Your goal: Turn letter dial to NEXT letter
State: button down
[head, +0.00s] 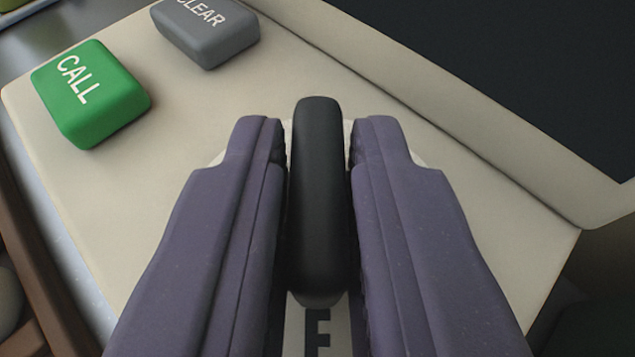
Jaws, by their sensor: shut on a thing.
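A black upright dial handle (318,190) stands in the middle of the head view, above a pale round dial base (424,159) that is mostly hidden. My gripper (318,150) has its two purple fingers on either side of the handle and is shut on it. A black letter (318,335), which looks like an F, shows on a white patch below the handle, partly cut off by the bottom edge and the fingers. Other letters on the dial are hidden behind my fingers.
A green CALL button (90,93) and a grey CLEAR button (207,30) sit on the cream panel (190,130) at upper left. A dark screen (520,60) with a cream frame lies at upper right. A brown edge (45,270) runs along the left.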

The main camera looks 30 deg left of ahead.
aim_at(324, 211)
dwell(0.3)
jog(key=c, duration=1.1)
grip_release()
jog(key=shift+c, duration=0.2)
jog(key=shift+r, duration=0.3)
notch_tip(324, 211, up, 3)
jog(key=shift+r+p, duration=0.1)
jog(key=shift+p, duration=0.85)
jog(key=s+a+p, duration=0.2)
jog(key=s+a, duration=0.2)
jog(key=s, duration=0.2)
jog(key=s+a+r+p, duration=0.1)
jog(key=s+a+p, duration=0.1)
jog(key=s+a, duration=0.2)
jog(key=s, duration=0.3)
jog(key=shift+s+a, duration=0.25)
jog(key=shift+s, duration=0.05)
jog(key=shift+w+r, duration=0.1)
